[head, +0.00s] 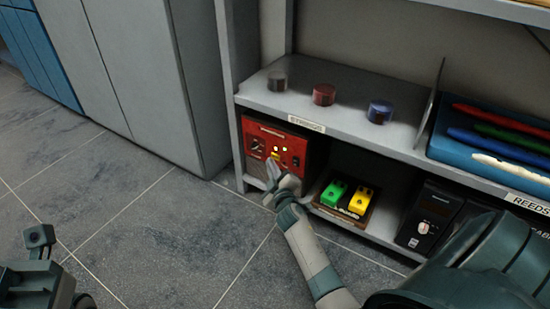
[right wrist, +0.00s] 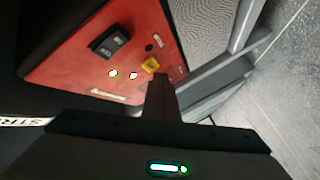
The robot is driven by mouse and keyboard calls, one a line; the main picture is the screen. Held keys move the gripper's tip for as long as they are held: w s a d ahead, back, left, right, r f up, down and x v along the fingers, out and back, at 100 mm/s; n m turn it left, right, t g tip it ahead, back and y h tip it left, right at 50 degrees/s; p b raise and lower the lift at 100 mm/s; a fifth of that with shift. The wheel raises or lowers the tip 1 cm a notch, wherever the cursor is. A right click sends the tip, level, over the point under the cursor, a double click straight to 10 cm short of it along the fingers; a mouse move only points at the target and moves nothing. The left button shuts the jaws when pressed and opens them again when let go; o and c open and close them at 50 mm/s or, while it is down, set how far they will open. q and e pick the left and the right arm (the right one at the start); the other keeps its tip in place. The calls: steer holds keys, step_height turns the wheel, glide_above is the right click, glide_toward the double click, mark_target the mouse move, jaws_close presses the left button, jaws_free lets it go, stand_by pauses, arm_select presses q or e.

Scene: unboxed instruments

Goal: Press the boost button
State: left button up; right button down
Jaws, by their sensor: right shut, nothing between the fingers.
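A red-fronted box (head: 290,150), which looks like an amplifier, stands on the lower shelf at the left. In the right wrist view its red panel (right wrist: 65,55) carries a small yellow button (right wrist: 150,64), two lit lights (right wrist: 123,74) and a black rocker switch (right wrist: 109,42). Labels are too small to read. My right gripper (head: 271,166) is shut and empty in front of the panel. In the right wrist view its fingertips (right wrist: 160,77) are right by the yellow button; I cannot tell whether they touch it. My left gripper (head: 40,240) is partly in view at the lower left, away from the shelf.
Green (head: 334,192) and yellow (head: 360,199) pedals sit right of the red box, then a black device (head: 427,215). Three round tins stand on the shelf above (head: 345,110). A blue tray (head: 470,150) is at the right. The floor (head: 150,230) at the left is clear.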

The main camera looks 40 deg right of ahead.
steer(key=shift+d, duration=0.2)
steer(key=shift+w+d, duration=0.15)
steer(key=shift+d, duration=0.05)
steer(key=shift+d, duration=0.15)
stand_by(0.6)
steer(key=shift+a, duration=0.2)
steer(key=shift+s+a, duration=0.2)
steer(key=shift+a, duration=0.15)
steer(key=shift+a, duration=0.1)
steer(key=shift+s+a+p, duration=0.15)
steer(key=shift+s+a, duration=0.25)
steer(key=shift+a, duration=0.5)
steer(key=shift+s+a+p, duration=0.1)
steer(key=shift+s+a, duration=0.25)
steer(key=shift+a, duration=0.55)
steer(key=shift+s+a+p, duration=0.15)
steer(key=shift+s+a, duration=0.25)
steer(key=shift+a, duration=0.5)
steer(key=shift+r, duration=0.1)
